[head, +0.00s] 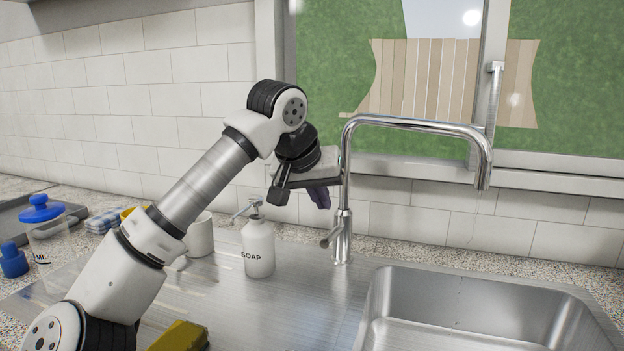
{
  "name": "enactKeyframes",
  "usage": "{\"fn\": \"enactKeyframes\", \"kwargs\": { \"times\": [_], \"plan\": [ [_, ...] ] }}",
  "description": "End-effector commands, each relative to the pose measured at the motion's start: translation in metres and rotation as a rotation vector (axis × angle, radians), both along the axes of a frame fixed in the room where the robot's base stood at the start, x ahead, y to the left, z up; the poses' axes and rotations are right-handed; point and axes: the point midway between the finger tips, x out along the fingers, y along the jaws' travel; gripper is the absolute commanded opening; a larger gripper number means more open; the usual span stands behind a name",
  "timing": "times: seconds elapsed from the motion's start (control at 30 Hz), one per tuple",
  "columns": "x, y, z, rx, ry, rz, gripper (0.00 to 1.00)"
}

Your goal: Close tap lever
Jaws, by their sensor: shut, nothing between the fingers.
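The chrome tap (345,190) stands upright behind the sink, its long spout reaching right over the basin. Its small lever (331,237) sticks out to the left, low on the tap's base. A faint thin line below the spout end may be water; I cannot tell for sure. My gripper (320,198) is shut and empty. It is above and slightly left of the lever, close to the tap's upright pipe. Whether it touches the pipe cannot be seen.
A white soap bottle (258,247) with a pump stands left of the tap, below my gripper. A white mug (200,234) and a blue-lidded jar (46,230) are further left. The steel sink (480,275) is at right. A window (440,80) is behind.

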Motion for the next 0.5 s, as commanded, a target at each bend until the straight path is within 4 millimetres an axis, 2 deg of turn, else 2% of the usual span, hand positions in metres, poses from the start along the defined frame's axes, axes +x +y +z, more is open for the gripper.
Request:
{"fn": "enactKeyframes", "kwargs": {
  "times": [0.1, 0.2, 0.5],
  "plan": [
    [-0.002, -0.003, -0.021, -0.001, 0.002, -0.002, 0.00],
    [-0.005, -0.005, -0.032, -0.002, 0.001, -0.002, 0.00],
    [-0.008, -0.007, -0.043, -0.002, 0.000, 0.000, 0.00]
  ]
}}
